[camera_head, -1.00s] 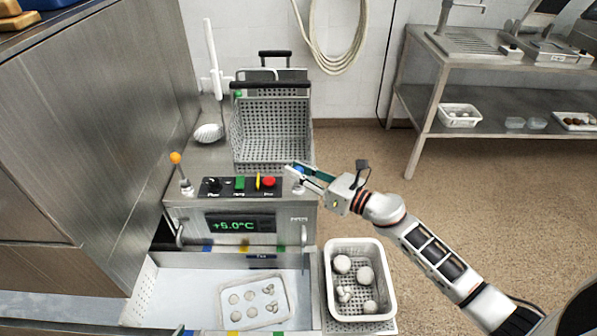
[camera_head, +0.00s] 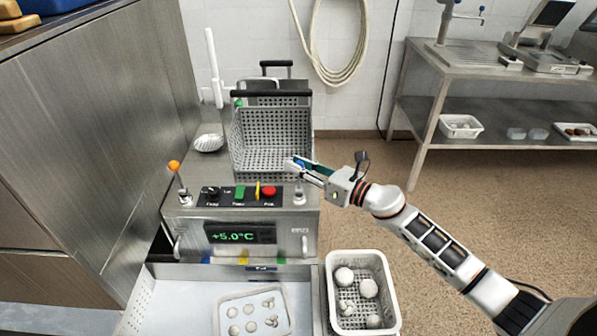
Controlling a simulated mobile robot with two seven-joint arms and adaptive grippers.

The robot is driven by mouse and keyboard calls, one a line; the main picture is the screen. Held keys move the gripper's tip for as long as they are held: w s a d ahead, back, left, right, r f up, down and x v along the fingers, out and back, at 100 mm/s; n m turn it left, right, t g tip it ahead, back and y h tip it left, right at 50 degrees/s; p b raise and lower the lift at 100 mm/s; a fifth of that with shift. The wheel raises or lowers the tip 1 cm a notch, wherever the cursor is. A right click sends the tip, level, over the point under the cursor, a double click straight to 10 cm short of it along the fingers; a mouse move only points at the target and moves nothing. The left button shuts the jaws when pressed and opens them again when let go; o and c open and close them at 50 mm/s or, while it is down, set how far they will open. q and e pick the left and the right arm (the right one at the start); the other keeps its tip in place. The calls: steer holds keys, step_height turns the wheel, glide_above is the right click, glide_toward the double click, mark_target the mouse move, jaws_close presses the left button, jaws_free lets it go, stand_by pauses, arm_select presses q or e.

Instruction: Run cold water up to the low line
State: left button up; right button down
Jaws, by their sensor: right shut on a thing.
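A steel unit carries a control panel (camera_head: 241,193) with a black knob, a green button and a red button. Its green display (camera_head: 239,233) reads +5.0°C. A lever with an orange knob (camera_head: 174,166) stands at the panel's left. My right gripper (camera_head: 298,165) is shut on the blue-knobbed lever at the panel's right; the lever's base (camera_head: 299,197) shows below, and the fingers mostly hide the knob. A perforated basket (camera_head: 271,130) with black handles stands behind the panel. I cannot make out a low line or any water. My left gripper is not in view.
In front, a white basin (camera_head: 150,300) holds a tray (camera_head: 284,327) of pale pieces. A white perforated basket (camera_head: 388,284) with round pale items stands to its right. A steel table (camera_head: 415,90) stands at the back right.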

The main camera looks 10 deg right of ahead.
steer(key=shift+w+d+f, duration=0.1)
steer(key=shift+w+d, duration=0.2)
steer(key=c, duration=1.8)
jaws_free()
steer(key=shift+f, duration=0.1)
steer(key=shift+s, duration=0.1)
steer(key=v, duration=1.2)
